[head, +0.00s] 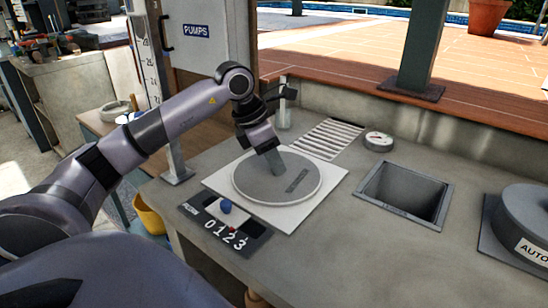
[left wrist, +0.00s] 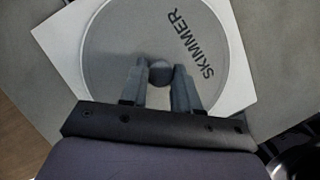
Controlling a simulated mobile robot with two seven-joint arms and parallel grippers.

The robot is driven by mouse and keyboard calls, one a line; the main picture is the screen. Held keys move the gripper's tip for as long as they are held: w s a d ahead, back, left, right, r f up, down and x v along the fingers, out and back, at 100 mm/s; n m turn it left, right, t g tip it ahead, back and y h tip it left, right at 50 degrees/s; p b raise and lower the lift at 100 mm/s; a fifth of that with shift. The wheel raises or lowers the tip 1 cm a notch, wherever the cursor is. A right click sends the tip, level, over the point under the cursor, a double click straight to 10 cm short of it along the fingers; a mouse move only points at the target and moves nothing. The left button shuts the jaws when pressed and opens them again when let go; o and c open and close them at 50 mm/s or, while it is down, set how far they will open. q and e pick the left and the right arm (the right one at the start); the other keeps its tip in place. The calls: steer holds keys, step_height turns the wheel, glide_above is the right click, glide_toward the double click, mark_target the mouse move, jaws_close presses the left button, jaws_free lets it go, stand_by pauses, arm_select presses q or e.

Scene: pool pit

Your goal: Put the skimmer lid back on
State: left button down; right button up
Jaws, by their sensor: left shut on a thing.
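The skimmer lid (head: 256,186) is a round grey disc with a dark label. It lies in or on a white square plate (head: 225,178) on the grey counter and looks about level; I cannot tell whether it is fully seated. In the left wrist view the lid (left wrist: 125,35) reads "SKIMMER" and has a round dark knob (left wrist: 160,72) at its middle. My left gripper (head: 277,170) points down at the lid's middle, its fingers (left wrist: 160,82) shut on the knob from both sides. My right gripper is not in view.
A dark number panel (head: 250,243) with a blue knob lies in front of the plate. A slotted grate (head: 325,138) and a round gauge (head: 378,141) lie behind. A square open pit (head: 405,192) and a grey round unit (head: 525,215) stand to the right.

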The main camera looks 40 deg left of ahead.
arm_select(q)
steer(key=c, duration=0.6)
jaws_free()
steer(key=shift+f, duration=0.1)
steer(key=shift+r+p, duration=2.2)
steer(key=shift+r, duration=0.35)
steer(key=shift+r, duration=0.1)
step_height(320, 180, up, 4)
steer(key=p, duration=0.3)
steer(key=shift+s+d, duration=0.1)
